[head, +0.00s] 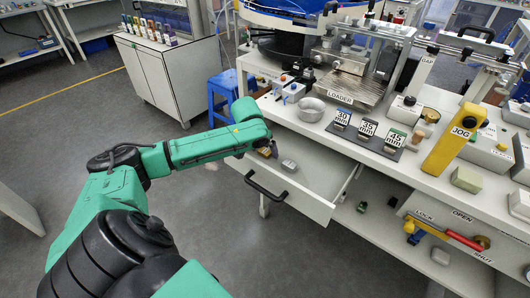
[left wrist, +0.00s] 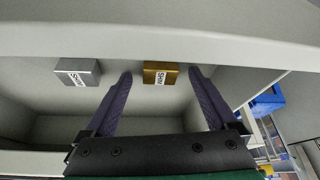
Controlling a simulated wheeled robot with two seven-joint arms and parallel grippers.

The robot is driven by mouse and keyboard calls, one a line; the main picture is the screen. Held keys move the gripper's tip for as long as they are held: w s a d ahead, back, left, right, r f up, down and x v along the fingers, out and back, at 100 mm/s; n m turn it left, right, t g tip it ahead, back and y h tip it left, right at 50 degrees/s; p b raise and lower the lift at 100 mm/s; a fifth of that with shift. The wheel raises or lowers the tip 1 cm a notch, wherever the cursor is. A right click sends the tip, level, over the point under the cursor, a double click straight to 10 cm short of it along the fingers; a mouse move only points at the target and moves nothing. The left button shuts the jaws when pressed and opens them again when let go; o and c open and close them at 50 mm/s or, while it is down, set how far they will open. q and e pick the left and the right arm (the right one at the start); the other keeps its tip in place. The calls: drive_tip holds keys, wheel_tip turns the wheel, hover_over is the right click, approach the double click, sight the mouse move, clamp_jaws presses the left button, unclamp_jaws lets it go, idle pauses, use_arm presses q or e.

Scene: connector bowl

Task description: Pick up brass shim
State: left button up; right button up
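The brass shim (left wrist: 160,74), a small gold-coloured block with a "SHIM" label, lies in an open drawer (head: 292,187) below the bench top. In the left wrist view it shows between the tips of my left gripper's two dark fingers. My left gripper (head: 270,150) is open and reaches down into the drawer; I cannot tell how far the tips are from the block. A silver shim (left wrist: 77,72) lies beside it, left of the fingers in the left wrist view; it also shows in the head view (head: 289,165). My right gripper is not in view.
The bench top (head: 300,128) overhangs the drawer's back. A blue stool (head: 222,95) stands left of the drawer. The floor in front is clear.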

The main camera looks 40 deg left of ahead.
use_arm(q)
clamp_jaws()
